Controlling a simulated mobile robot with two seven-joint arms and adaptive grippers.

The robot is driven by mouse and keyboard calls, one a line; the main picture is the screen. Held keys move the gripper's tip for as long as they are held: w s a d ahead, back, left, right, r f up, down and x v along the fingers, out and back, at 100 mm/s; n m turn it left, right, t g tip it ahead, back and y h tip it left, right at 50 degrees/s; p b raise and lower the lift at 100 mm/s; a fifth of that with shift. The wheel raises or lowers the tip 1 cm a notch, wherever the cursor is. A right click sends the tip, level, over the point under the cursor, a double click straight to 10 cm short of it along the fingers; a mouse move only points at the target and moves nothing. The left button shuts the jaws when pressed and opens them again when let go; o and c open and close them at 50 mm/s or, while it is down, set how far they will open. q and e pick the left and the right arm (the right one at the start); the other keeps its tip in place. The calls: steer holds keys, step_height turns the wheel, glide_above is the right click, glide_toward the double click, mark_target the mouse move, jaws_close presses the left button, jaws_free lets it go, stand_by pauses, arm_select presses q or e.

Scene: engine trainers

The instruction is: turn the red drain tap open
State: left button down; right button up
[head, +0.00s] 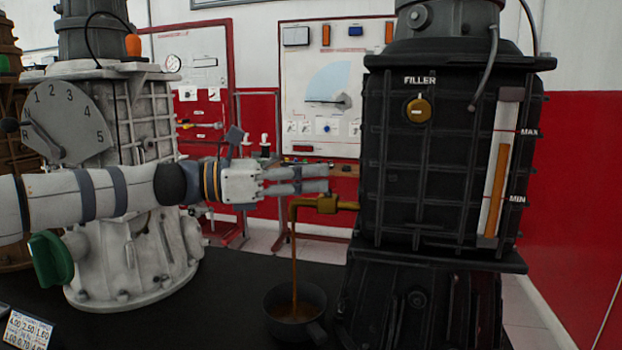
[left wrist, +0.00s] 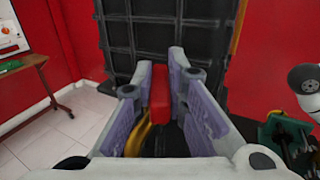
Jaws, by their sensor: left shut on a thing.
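My left gripper (head: 328,180) reaches in from the left, just above the brass drain tap (head: 327,204) on the dark engine housing (head: 440,160). In the left wrist view, its fingers (left wrist: 160,68) are shut on the red tap handle (left wrist: 160,95), which lies between them. The handle is hidden by the fingers in the head view. Brown oil (head: 294,250) runs from the tap's down-turned spout into a dark pan (head: 283,327) below. My right gripper does not show.
A grey gearbox trainer (head: 140,230) with a numbered dial (head: 65,120) and a green part (head: 50,258) stands at the left. The dark bench top (head: 225,290) is clear between it and the pan. Wall panels (head: 320,90) stand behind.

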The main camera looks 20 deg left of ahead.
arm_select(q)
steer(key=shift+w+m+g, duration=0.1)
steer(key=shift+m+g, duration=0.3)
steer(key=shift+g, duration=0.1)
steer(key=c, duration=1.6)
jaws_free()
steer(key=v, duration=1.2)
steer(key=shift+f, duration=0.3)
